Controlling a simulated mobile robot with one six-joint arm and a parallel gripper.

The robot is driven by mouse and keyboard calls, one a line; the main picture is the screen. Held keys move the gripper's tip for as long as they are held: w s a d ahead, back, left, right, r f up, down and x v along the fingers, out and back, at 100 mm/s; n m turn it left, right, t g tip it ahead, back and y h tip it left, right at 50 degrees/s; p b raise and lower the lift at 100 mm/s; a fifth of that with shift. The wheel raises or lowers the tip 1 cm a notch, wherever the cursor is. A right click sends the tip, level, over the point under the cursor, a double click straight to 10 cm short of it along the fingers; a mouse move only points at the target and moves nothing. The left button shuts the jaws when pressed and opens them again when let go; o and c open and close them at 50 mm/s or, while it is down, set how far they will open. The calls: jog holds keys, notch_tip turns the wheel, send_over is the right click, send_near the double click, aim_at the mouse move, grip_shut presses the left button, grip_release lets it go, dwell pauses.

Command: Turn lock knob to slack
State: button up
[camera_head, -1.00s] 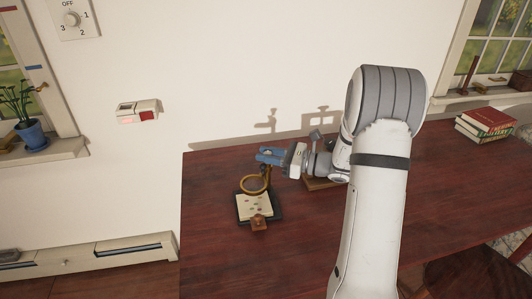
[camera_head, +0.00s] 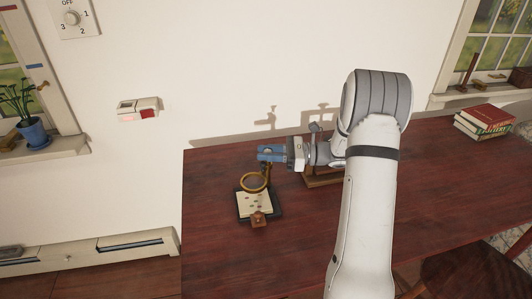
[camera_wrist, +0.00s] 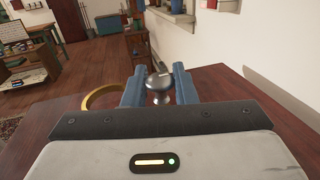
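The magnifier stand on the table has a brass ring (camera_head: 254,182) above a dark-edged tray (camera_head: 241,210) with a pale sheet carrying small pieces. The ring also shows left of the fingers in the wrist view (camera_wrist: 100,96). My gripper (camera_head: 266,153) is at the stand's upper end, just above the ring, its blue fingers pointing left. In the wrist view, a rounded metal knob (camera_wrist: 159,89) lies between my two fingers (camera_wrist: 159,70). The fingers are apart with little room beside the knob; whether both press on it I cannot tell. The head view hides the knob behind my gripper.
A wooden base (camera_head: 324,179) stands behind my wrist on the red-brown table (camera_head: 300,240). Books (camera_head: 486,122) lie at the far right. A chair (camera_head: 480,270) is at the lower right. The wall has a small box (camera_head: 138,109) and a dial (camera_head: 73,18). The table's front middle is clear.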

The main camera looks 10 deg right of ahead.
jog(key=o, duration=0.4)
jog(key=shift+d, duration=0.1)
jog(key=v, duration=0.7)
jog(key=shift+d, duration=0.25)
jog(key=shift+s, duration=0.1)
